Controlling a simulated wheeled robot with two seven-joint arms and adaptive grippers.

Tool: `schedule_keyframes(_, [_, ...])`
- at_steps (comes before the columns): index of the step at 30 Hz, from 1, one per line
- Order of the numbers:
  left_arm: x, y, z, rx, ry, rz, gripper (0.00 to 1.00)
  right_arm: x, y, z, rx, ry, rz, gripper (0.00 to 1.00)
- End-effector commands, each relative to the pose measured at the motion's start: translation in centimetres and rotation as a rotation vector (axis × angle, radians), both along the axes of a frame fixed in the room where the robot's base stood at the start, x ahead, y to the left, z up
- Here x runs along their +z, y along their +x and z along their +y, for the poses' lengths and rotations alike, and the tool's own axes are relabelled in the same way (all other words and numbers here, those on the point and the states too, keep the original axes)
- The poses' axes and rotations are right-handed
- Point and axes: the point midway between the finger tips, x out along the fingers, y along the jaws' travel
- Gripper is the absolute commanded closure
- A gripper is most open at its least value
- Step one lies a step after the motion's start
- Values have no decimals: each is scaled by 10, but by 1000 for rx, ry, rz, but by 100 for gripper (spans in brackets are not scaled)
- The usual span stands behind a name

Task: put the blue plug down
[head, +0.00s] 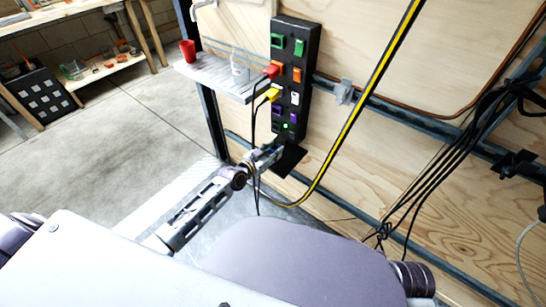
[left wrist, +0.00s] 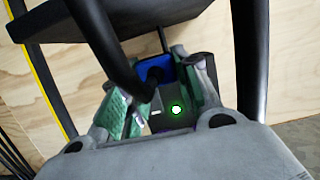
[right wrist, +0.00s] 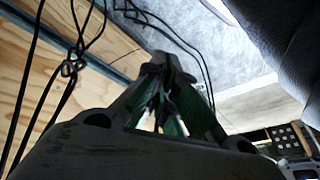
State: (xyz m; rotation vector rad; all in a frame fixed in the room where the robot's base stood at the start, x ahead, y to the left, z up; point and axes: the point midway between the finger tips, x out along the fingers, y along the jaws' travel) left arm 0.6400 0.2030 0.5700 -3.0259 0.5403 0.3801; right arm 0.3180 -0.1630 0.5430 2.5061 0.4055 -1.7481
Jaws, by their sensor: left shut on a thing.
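The blue plug (left wrist: 152,72) sits between the green-padded fingers of my left gripper (left wrist: 160,100), which is shut on it. A black cable crosses in front of the plug in the left wrist view. In the head view my left gripper (head: 268,156) is just below the lower end of the black socket panel (head: 298,70); the blue plug cannot be made out there. I cannot tell whether the plug touches the panel. My right gripper (right wrist: 160,70) has its fingertips together, with nothing visible between them.
A red plug (head: 271,71) and a yellow plug (head: 272,94) are at the panel's left side. A grey shelf (head: 215,76) beside it holds a red cup (head: 188,51) and a clear bottle (head: 239,68). A yellow-striped cable (head: 365,100) and black cables (head: 440,150) hang along the plywood wall.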

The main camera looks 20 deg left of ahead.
Motion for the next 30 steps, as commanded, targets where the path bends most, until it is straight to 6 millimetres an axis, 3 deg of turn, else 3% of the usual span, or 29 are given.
schedule_keyframes(9, [-28,0,0,1,0,0,96,-32,2,9,-3,43,-33,100])
schedule_keyframes(30, [-35,0,0,0,0,1,96,-36,6,11,-7,57,-52,100])
